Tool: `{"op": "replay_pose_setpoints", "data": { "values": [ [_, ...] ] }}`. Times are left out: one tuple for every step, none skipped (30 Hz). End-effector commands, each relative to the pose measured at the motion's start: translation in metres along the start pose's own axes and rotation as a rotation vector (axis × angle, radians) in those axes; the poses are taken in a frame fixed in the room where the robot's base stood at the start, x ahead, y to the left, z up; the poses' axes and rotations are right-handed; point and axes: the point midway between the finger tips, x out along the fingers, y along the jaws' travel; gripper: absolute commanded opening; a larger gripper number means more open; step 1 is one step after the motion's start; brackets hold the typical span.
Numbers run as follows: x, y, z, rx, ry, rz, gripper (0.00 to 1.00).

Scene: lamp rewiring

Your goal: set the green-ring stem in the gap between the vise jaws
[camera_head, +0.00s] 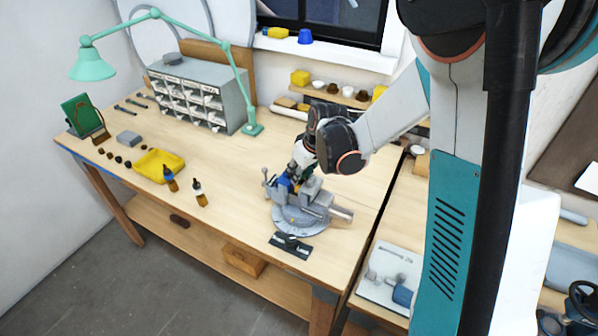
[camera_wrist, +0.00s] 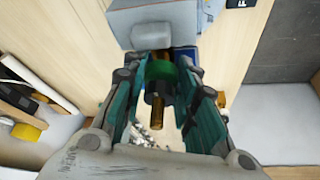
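The vise (camera_head: 308,207) stands on the wooden bench on a round grey base; its grey body (camera_wrist: 160,18) fills the top of the wrist view. The green-ring stem (camera_wrist: 160,72) shows in the wrist view as a brass rod with a green band and a dark collar. It lies between the two teal finger pads of my gripper (camera_wrist: 160,88), with gaps visible on both sides. My gripper (camera_head: 299,168) is over the vise in the head view, and it hides the stem there. Blue jaw parts show beside the stem. Its exact seating between the jaws is hard to see.
A green lamp (camera_head: 92,66) and a grey drawer cabinet (camera_head: 196,93) stand at the back left. The bench between is clear.

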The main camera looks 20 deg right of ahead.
Motion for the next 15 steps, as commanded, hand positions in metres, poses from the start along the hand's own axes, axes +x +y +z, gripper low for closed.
{"op": "replay_pose_setpoints", "data": {
  "values": [
    [0.0028,0.0027,0.0051,0.000,-0.010,0.006,0.36],
    [0.0028,0.0027,0.0050,0.000,-0.010,0.006,0.43],
    [0.0028,0.0027,0.0050,0.000,-0.010,0.006,0.52],
    [0.0027,0.0027,0.0050,0.000,-0.010,0.006,0.52],
    [0.0026,0.0027,0.0049,0.000,-0.010,0.006,0.52],
    [0.0024,0.0027,0.0047,0.000,-0.009,0.006,0.52],
    [0.0022,0.0027,0.0045,0.001,-0.009,0.006,0.52],
    [0.0021,0.0027,0.0043,0.001,-0.009,0.006,0.52],
    [0.0018,0.0027,0.0041,0.001,-0.008,0.006,0.52],
    [0.0017,0.0026,0.0039,0.001,-0.008,0.006,0.52],
    [0.0015,0.0025,0.0038,0.001,-0.008,0.005,0.52],
    [0.0013,0.0025,0.0036,0.001,-0.007,0.005,0.52],
    [0.0012,0.0024,0.0035,0.001,-0.007,0.005,0.52],
    [0.0011,0.0023,0.0034,0.001,-0.007,0.005,0.52],
    [0.0010,0.0022,0.0033,0.001,-0.007,0.005,0.52]
  ]
}}
